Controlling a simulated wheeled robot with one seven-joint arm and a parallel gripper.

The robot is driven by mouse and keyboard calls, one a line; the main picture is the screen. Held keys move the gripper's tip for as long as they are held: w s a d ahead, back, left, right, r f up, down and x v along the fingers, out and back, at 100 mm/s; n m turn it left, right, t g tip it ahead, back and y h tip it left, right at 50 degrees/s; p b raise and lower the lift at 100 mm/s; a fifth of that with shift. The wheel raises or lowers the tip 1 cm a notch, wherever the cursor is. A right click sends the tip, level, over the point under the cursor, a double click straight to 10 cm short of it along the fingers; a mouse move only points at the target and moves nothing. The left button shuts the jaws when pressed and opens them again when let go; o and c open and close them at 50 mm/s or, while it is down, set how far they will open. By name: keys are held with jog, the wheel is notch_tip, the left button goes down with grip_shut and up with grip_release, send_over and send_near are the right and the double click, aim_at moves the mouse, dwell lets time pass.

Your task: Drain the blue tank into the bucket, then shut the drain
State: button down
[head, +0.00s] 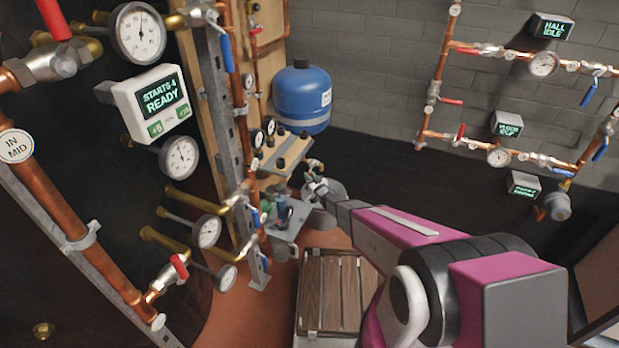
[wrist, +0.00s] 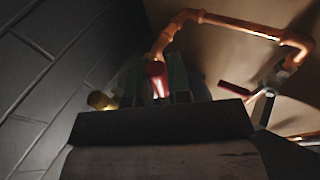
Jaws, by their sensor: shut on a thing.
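The blue tank (head: 301,98) is mounted by the wooden board at the back, with a pale label on its side. My gripper (head: 318,188) reaches in below the tank. In the wrist view my gripper (wrist: 157,84) is shut, its two dark fingers either side of a red handle (wrist: 157,78). A brass end (wrist: 101,100) shows beside the left finger, and a copper pipe (wrist: 190,15) rises above the handle.
Copper pipes and gauges (head: 182,155) crowd the left, with a display (head: 163,97) reading "STARTS 4 READY". A second lever (wrist: 234,88) is close to the right of my gripper. A slatted wooden platform (head: 335,290) lies on the floor in front.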

jog(key=c, duration=1.1)
grip_release()
